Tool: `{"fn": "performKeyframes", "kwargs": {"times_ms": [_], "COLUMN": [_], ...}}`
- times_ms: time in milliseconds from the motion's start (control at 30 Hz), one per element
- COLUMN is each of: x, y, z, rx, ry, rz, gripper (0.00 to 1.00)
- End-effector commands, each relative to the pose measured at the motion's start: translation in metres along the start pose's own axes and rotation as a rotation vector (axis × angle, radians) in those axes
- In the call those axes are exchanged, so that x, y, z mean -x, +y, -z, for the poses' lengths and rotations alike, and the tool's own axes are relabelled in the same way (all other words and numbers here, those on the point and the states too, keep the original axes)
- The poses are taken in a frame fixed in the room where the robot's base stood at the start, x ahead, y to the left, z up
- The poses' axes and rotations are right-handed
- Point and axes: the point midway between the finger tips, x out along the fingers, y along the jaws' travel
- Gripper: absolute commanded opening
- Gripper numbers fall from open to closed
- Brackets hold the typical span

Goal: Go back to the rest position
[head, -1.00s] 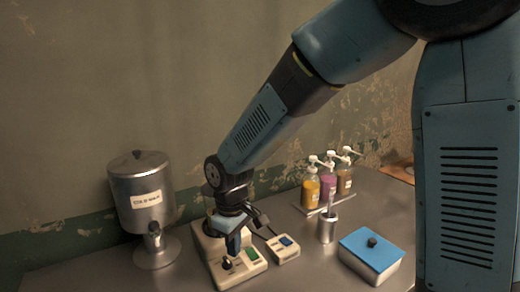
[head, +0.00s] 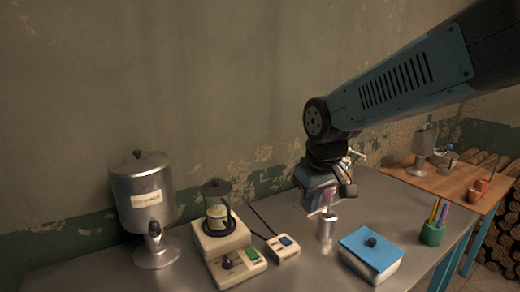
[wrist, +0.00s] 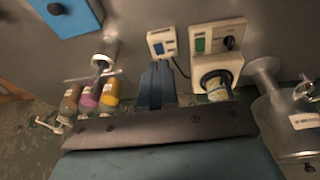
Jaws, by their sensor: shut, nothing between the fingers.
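My gripper (head: 322,198) hangs above the metal table (head: 205,282), right of the white machine (head: 226,244) and over the metal cup (head: 327,228). In the wrist view its fingers (wrist: 156,72) are together with nothing between them. A jar with a dark lid (head: 217,208) stands on the machine. In the head view my arm comes in from the upper right, and my gripper hides most of the pump bottles. They show in the wrist view as a brown bottle (wrist: 71,99), a pink bottle (wrist: 90,97) and a yellow bottle (wrist: 111,93).
A metal dispenser (head: 143,200) stands at the left and a small control box (head: 284,246) beside the machine. A blue-lidded box (head: 371,254) and a green pen cup (head: 432,233) are at the right. Behind is a wooden table (head: 462,180) with another dispenser (head: 423,143).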

Motion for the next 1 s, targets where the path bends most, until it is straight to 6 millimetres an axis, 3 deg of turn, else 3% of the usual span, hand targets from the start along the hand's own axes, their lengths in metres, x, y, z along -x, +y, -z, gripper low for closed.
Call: {"fn": "performKeyframes", "kwargs": {"times_ms": [233, 533, 700, 1000], "x": [0.044, 0.078, 0.085, 0.086], "y": [0.040, 0.062, 0.065, 0.066], "z": [-0.048, -0.104, -0.119, -0.122], "rx": [-0.215, -0.432, -0.486, -0.496], "ry": [0.096, 0.194, 0.220, 0.223], "rz": [-0.053, -0.105, -0.118, -0.119], "gripper": [0.00, 0.00, 0.00, 0.00]}}
